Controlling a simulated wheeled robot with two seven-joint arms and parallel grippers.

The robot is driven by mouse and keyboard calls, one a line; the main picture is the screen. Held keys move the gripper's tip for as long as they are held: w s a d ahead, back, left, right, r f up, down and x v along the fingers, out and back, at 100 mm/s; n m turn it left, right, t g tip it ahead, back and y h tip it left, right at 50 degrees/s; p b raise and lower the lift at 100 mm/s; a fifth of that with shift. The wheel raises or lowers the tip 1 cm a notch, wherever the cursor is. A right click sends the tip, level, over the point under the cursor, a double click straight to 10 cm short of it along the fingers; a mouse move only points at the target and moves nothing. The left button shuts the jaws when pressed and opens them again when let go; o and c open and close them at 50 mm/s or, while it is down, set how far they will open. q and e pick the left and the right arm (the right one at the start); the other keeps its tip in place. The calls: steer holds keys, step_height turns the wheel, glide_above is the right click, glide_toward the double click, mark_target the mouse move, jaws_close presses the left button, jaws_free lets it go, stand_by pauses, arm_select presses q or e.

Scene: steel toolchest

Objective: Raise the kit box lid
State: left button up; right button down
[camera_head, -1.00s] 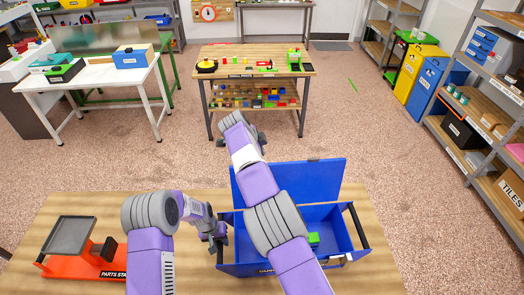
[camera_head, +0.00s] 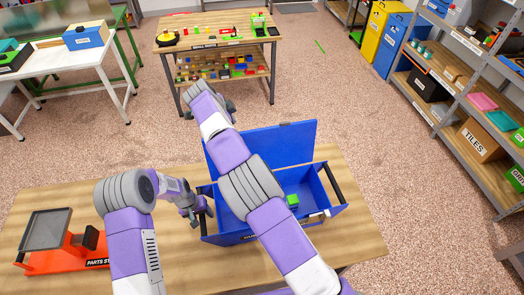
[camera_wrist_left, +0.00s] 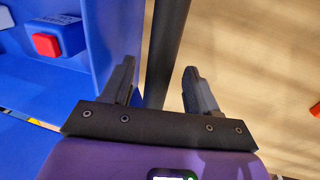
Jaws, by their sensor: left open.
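The blue kit box (camera_head: 322,212) stands on the wooden table, and its lid (camera_head: 280,142) is raised along the far side. A green block (camera_head: 292,200) lies inside. My left gripper (camera_head: 197,210) is at the box's left end. In the left wrist view its fingers (camera_wrist_left: 158,72) are spread, with a dark bar (camera_wrist_left: 165,45) of the box's left end running between them, not clamped.
An orange parts stand (camera_head: 62,252) with a grey tray stands at the table's left. The wooden table (camera_head: 355,240) is clear right of the box. A workbench (camera_head: 190,45) with small parts is farther back. Shelves (camera_head: 455,95) line the right side.

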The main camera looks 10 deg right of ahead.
arm_select(q)
step_height(320, 180, up, 12)
steer(key=a, duration=0.2)
